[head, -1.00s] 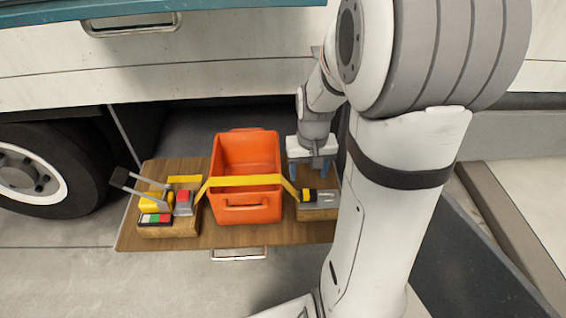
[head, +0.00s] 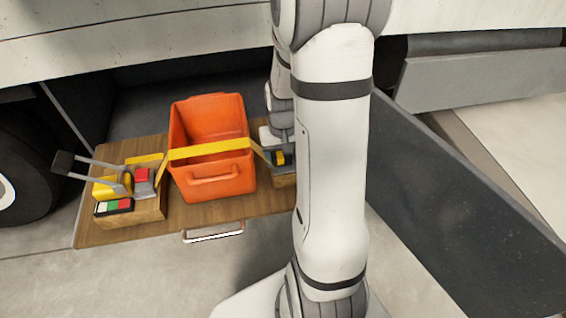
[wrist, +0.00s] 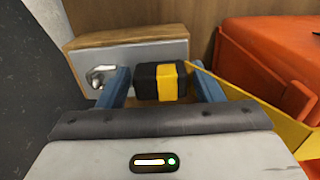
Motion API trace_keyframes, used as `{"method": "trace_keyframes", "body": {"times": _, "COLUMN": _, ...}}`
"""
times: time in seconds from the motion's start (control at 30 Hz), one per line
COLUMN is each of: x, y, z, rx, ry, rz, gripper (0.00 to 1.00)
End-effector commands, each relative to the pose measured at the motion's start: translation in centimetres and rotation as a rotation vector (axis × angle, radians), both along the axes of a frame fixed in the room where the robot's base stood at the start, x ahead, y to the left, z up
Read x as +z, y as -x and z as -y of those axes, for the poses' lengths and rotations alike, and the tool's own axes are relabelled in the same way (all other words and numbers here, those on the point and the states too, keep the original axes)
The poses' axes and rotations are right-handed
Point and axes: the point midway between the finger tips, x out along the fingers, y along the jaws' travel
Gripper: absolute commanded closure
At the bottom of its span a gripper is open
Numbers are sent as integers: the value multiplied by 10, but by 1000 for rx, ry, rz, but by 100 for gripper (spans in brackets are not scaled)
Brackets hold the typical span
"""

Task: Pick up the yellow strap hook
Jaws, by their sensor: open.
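The yellow strap hook (wrist: 170,80), a small black and yellow block, sits at the end of the yellow strap (wrist: 255,110) in the wrist view. My gripper (wrist: 161,78) is open, with its blue fingers on either side of the hook. A gap shows on the left; the right finger is close to the hook and the strap, and I cannot tell whether it touches. In the head view a bit of the hook (head: 281,157) shows beside my arm, which hides much of that spot.
The strap crosses an orange crate (head: 212,187) on a wooden drawer board (head: 235,208). At left, a wooden block (head: 145,210) carries a ratchet with a lever and coloured buttons. A grey plate with a metal ring (wrist: 100,76) fronts a wooden block near the hook.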

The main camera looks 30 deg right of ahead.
Motion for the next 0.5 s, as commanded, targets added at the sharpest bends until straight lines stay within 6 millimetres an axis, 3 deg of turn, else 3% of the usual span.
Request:
{"method": "trace_keyframes", "body": {"times": 0.2, "x": -1, "y": 0, "z": 0, "rx": 0, "ry": 1, "rz": 2, "gripper": 40}}
{"method": "trace_keyframes", "body": {"times": 0.5, "x": 0, "y": -1, "z": 0, "rx": 1, "ry": 1, "rz": 2, "gripper": 65}}
